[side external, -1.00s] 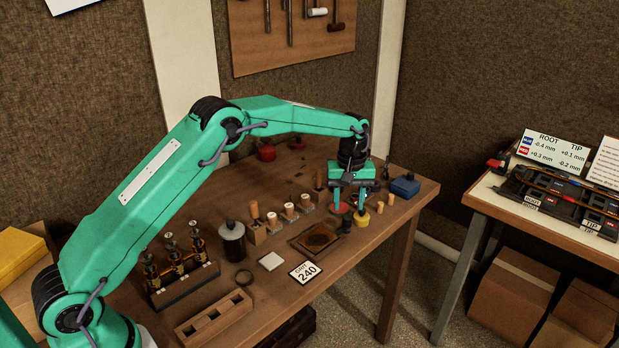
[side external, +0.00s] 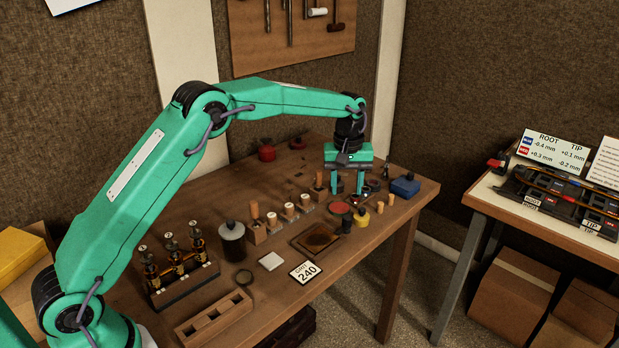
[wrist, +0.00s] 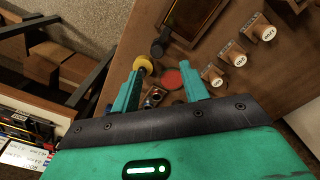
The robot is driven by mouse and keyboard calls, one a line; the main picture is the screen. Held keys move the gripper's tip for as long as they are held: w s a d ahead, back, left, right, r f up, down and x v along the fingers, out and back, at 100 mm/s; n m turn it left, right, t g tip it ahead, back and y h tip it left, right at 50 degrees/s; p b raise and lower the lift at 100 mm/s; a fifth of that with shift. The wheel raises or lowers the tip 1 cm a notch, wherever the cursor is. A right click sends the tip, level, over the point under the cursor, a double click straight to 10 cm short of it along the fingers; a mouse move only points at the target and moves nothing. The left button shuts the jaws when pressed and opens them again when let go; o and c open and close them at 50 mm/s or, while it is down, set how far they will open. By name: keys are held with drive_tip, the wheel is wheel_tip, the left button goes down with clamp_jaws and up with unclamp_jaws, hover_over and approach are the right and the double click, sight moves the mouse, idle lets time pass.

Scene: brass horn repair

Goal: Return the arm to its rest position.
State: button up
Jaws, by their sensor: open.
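My gripper (side external: 348,190) is open and empty, with its fingers pointing down above the far right part of the wooden workbench (side external: 385,245). In the wrist view my gripper (wrist: 162,76) has its two teal fingers spread apart with nothing held between them. A red disc (wrist: 173,79) and a yellow-topped pot (wrist: 143,63) lie beyond and between the fingertips in that view. My arm is bent, reaching out across the bench from the lower left.
A small dark cylinder (side external: 346,225) and a framed tray (side external: 302,238) stand near the gripper. Corks in blocks (side external: 289,211), a grey canister (side external: 231,240), a valve rack (side external: 183,282) and a blue box (side external: 405,186) stand around.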

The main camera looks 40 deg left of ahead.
drive_tip(key=s+a+r+m+t, duration=0.2)
drive_tip(key=s+r+m+t, duration=0.15)
drive_tip(key=s+r, duration=1.25)
drive_tip(key=s+f+m+t, duration=0.1)
drive_tip(key=s+f+m, duration=0.1)
drive_tip(key=s, duration=0.9)
drive_tip(key=s+f+m+t, duration=0.1)
drive_tip(key=s+f+m, duration=0.1)
drive_tip(key=s, duration=0.8)
drive_tip(key=shift+s+a+m, duration=0.2)
drive_tip(key=shift+s+m, duration=0.15)
drive_tip(key=shift+m, duration=0.3)
